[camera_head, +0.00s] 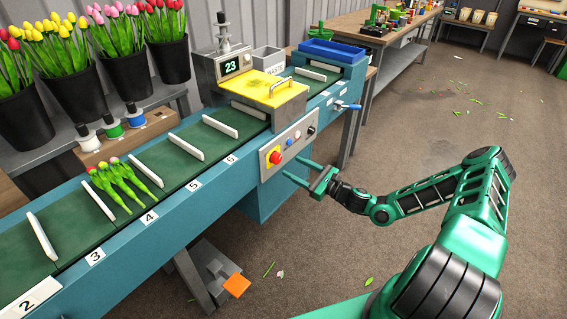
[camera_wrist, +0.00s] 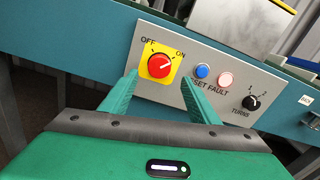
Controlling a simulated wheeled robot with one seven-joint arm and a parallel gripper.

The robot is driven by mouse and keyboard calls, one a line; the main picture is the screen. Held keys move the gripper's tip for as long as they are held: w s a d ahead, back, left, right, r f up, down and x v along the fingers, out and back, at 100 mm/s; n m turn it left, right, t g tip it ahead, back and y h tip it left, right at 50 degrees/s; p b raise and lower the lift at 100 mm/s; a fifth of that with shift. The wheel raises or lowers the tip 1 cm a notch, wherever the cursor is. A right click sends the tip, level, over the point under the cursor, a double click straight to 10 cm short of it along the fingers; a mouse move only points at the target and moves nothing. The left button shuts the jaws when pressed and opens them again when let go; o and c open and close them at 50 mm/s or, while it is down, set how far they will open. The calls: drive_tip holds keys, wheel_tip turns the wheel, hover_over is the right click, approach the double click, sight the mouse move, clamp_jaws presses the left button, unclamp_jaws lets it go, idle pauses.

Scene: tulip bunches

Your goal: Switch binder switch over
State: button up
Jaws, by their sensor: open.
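The binder switch (camera_wrist: 159,66) is a round red knob on a yellow plate, with OFF printed at its left and ON at its right. A pale mark on the knob seems to slant up toward ON. In the head view the switch (camera_head: 275,157) sits on the grey control panel (camera_head: 296,136) on the front of the teal machine. My gripper (camera_wrist: 160,79) is open and empty, and its two fingers point at the panel just below and to either side of the knob. In the head view my gripper (camera_head: 291,167) is in front of the panel, apparently not touching the knob.
Right of the switch are a blue button (camera_wrist: 202,71), a pink light (camera_wrist: 225,79) and a black TURNS dial (camera_wrist: 251,102). Three tulips (camera_head: 125,180) lie on the green belt (camera_head: 165,160) between white dividers. Flower buckets stand behind. The floor at right is mostly clear.

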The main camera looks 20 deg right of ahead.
sight(279, 160)
drive_tip(key=x, duration=0.6)
drive_tip(key=shift+w+a, duration=0.2)
drive_tip(key=shift+w, duration=0.05)
drive_tip(key=shift+c, duration=0.5)
